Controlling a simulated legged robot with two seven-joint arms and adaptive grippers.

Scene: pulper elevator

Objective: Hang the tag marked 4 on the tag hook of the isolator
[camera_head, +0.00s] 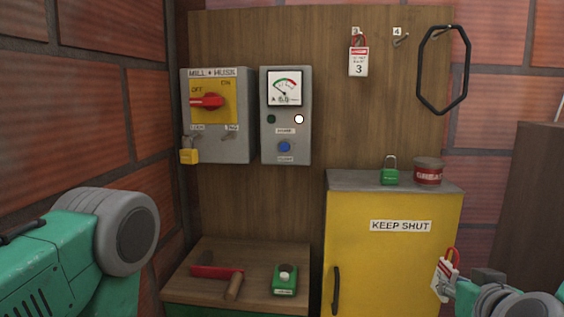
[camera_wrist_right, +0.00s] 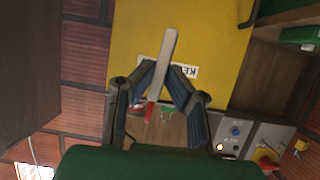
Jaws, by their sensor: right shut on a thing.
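The isolator (camera_head: 218,115), marked MILL + HUSK, is a grey box with a red rotary handle (camera_head: 207,101) turned toward OFF. Its tag hook (camera_head: 229,134) is at the lower right and looks bare. A yellow padlock (camera_head: 189,154) hangs at its lower left. My right gripper (camera_head: 447,286) is at the lower right, before the yellow cabinet, shut on a white tag (camera_head: 442,274) with a red loop. The tag's number is not readable. In the right wrist view, the fingers (camera_wrist_right: 163,68) pinch the tag (camera_wrist_right: 166,50) edge-on. My left gripper is out of view.
Tag 3 (camera_head: 358,62) hangs on the board; the hook marked 4 (camera_head: 402,40) is empty. The yellow cabinet (camera_head: 392,265) carries a green padlock (camera_head: 390,176) and a red tin (camera_head: 428,171). A meter box (camera_head: 286,130) stands right of the isolator, above a wooden bench (camera_head: 245,255).

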